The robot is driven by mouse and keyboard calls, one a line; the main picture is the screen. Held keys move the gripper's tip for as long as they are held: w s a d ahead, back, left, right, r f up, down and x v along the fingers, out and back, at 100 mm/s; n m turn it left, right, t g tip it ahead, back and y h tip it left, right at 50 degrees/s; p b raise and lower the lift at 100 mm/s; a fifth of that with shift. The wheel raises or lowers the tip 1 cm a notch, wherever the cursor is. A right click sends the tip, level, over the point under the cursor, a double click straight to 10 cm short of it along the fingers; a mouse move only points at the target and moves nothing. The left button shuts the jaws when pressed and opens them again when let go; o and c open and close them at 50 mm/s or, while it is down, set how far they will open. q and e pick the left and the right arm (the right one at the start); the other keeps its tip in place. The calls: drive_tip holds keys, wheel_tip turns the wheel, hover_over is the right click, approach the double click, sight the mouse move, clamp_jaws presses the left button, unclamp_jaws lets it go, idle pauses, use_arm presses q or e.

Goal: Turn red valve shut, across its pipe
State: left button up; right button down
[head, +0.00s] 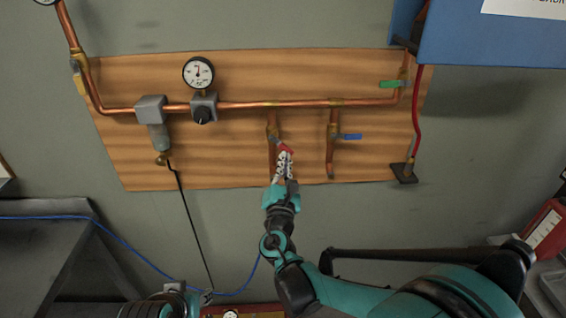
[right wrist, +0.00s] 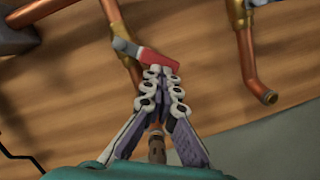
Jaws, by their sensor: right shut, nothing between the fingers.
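The red valve handle (head: 284,147) sits on the middle-left copper drop pipe (head: 272,160). It slants down to the right from its grey hub, neither in line with the pipe nor squarely across it. In the right wrist view the red handle (right wrist: 158,59) lies just beyond the fingertips. My right gripper (head: 284,155) is shut and empty, its tips (right wrist: 160,72) at the lower side of the handle; they look touching or very close. The gripper hides the lower end of the pipe.
To the right, a blue handle (head: 351,136) stands across its own drop pipe (head: 331,158). A green handle (head: 390,84) is further up right. A gauge (head: 198,73) and regulator knob (head: 202,115) are at left. A blue box (head: 490,60) juts out at the upper right.

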use_arm(q)
drive_tip(key=shift+d+r, duration=0.15)
use_arm(e)
drive_tip(key=shift+d+r+n+t+y, duration=0.1)
drive_tip(key=shift+d+r+n+y, duration=0.15)
drive_tip(key=shift+n, duration=0.45)
drive_tip(key=shift+d+r+n+t+y, duration=0.1)
drive_tip(key=shift+d+n+y, duration=0.15)
drive_tip(key=shift+n, duration=0.45)
drive_tip(key=shift+d+r+n+t+y, duration=0.1)
drive_tip(key=shift+d+r+n+y, duration=0.15)
drive_tip(key=shift+n, duration=0.45)
idle(0.3)
use_arm(q)
drive_tip(key=shift+d+r+p, duration=0.2)
drive_tip(key=shift+p, duration=0.2)
use_arm(e)
drive_tip(key=shift+d+r+n+y, duration=0.15)
drive_tip(key=shift+r+n, duration=0.05)
drive_tip(key=shift+n, duration=0.4)
drive_tip(key=shift+d+r+n+y, duration=0.1)
drive_tip(key=shift+d+r+n, duration=0.05)
drive_tip(key=shift+n, duration=0.45)
idle(1.2)
use_arm(q)
drive_tip(key=shift+r, duration=0.1)
use_arm(e)
drive_tip(key=shift+d+r, duration=0.1)
drive_tip(key=shift+r, duration=0.05)
idle(1.3)
